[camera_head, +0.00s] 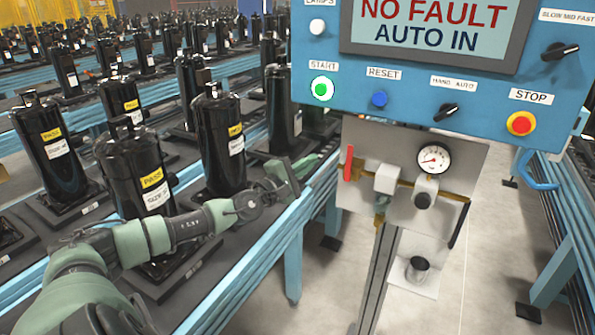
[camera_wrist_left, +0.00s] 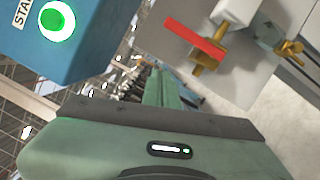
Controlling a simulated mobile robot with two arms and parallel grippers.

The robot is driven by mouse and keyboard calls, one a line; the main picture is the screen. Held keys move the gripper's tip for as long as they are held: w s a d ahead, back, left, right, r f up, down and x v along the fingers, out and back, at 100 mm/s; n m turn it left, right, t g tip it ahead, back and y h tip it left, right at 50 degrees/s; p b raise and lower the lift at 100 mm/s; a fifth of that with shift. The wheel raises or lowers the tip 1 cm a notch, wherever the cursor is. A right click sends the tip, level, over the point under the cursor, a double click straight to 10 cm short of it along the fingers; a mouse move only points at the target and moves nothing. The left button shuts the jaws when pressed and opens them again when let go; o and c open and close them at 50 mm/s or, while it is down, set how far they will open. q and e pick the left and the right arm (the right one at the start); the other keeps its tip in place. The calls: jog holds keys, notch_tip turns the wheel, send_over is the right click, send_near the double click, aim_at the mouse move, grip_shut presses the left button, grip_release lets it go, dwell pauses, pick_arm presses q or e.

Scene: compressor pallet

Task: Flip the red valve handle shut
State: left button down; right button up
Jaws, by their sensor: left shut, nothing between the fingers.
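The red valve handle (camera_head: 348,163) stands upright at the left edge of a grey panel (camera_head: 450,150), on brass pipework below the blue control box. In the left wrist view the red handle (camera_wrist_left: 195,40) lies slanted at the upper right, beside a brass fitting (camera_wrist_left: 207,66). My left gripper (camera_head: 312,163) is shut and empty, a little left of the handle and apart from it in the picture. In the left wrist view its green body fills the bottom and its shut fingers (camera_wrist_left: 162,88) point up the picture, left of the handle. My right gripper is not in view.
The blue control box (camera_head: 330,60) with buttons and a screen hangs just above the panel. A pressure gauge (camera_head: 433,159) sits right of the handle. Black compressors (camera_head: 218,145) stand on the conveyor (camera_head: 270,235) at left, beneath and behind my arm.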

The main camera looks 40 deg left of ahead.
pick_arm(q)
jog(key=s+b, duration=0.1)
jog(key=s, duration=0.3)
jog(key=shift+s+d, duration=0.1)
jog(key=shift+s, duration=0.05)
dwell(0.4)
